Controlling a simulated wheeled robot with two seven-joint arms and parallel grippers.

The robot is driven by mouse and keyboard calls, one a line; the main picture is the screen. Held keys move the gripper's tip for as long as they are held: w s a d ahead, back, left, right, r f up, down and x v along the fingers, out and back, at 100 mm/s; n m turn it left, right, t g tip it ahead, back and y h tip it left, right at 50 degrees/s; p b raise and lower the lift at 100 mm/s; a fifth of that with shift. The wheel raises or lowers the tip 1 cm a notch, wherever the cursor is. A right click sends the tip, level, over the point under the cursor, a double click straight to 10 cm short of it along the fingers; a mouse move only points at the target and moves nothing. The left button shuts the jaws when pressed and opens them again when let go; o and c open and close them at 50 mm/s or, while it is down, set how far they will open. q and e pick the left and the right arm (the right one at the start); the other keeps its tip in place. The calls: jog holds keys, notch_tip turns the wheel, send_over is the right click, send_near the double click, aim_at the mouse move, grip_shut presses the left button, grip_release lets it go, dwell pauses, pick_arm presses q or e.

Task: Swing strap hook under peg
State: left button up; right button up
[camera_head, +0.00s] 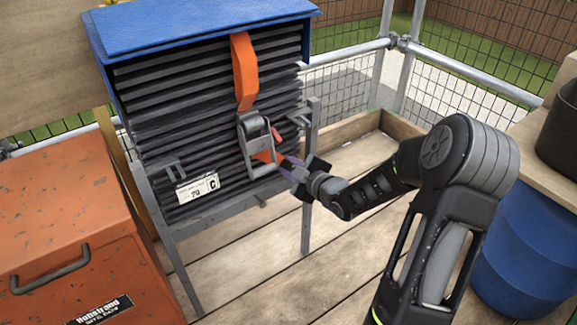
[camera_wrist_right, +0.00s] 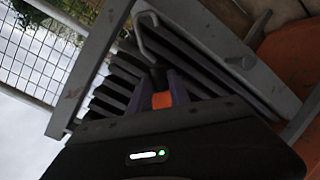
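An orange strap (camera_head: 244,75) runs down the front of a stack of dark tiles (camera_head: 215,115) to a grey ratchet buckle (camera_head: 254,140). A short orange piece (camera_head: 265,156) shows below the buckle. My right gripper (camera_head: 288,166) is just right of it, at the stack's lower right. In the right wrist view, orange strap (camera_wrist_right: 162,100) lies between its two purple fingers (camera_wrist_right: 163,88), which look closed on it. A bent grey rod (camera_wrist_right: 150,32) on the rack shows beyond the fingertips; I cannot tell whether it is the hook. A small stub (camera_head: 262,203), possibly the peg, is on the rack's lower bar. My left gripper is out of view.
A blue cover (camera_head: 195,27) tops the stack, which stands in a grey metal rack (camera_head: 307,215). An orange toolbox (camera_head: 75,220) is at left, a blue barrel (camera_head: 525,245) at right. Mesh railing (camera_head: 350,90) is behind. Plank floor (camera_head: 275,270) in front is clear.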

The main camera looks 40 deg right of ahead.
grip_shut()
dwell(1.0)
